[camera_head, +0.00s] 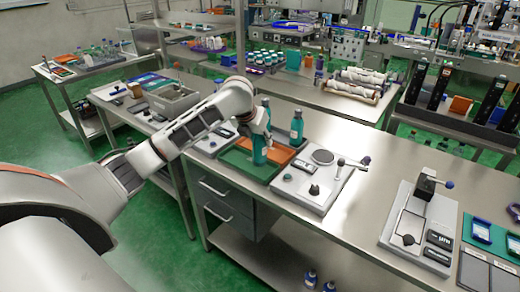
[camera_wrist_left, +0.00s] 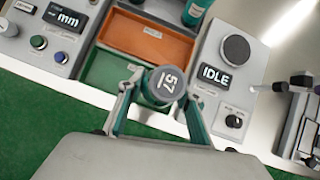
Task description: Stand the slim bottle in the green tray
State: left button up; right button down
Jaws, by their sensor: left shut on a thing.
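My left gripper (camera_head: 257,131) is shut on a slim teal bottle (camera_head: 260,152), which is upright. In the left wrist view the fingers (camera_wrist_left: 158,100) sit around the bottle, and its grey cap (camera_wrist_left: 165,82) reads 57. The bottle is at the right part of the green tray (camera_head: 235,160), which also shows in the wrist view (camera_wrist_left: 108,72). I cannot tell whether its base touches the tray floor. A second teal bottle (camera_head: 297,128) stands behind the orange tray (camera_head: 282,153). My right gripper is not in view.
A grey unit with an IDLE display (camera_wrist_left: 215,76) stands right of the trays. A panel with an mm display (camera_wrist_left: 62,17) stands left. A clamp fixture (camera_head: 420,215) is farther right; the bench between is clear.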

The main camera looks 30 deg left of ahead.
aim_at(260, 149)
pick_arm(q)
notch_tip(260, 149, down, 4)
jog(key=o, duration=1.4)
jog(key=shift+c, duration=0.2)
jog(key=v, duration=1.2)
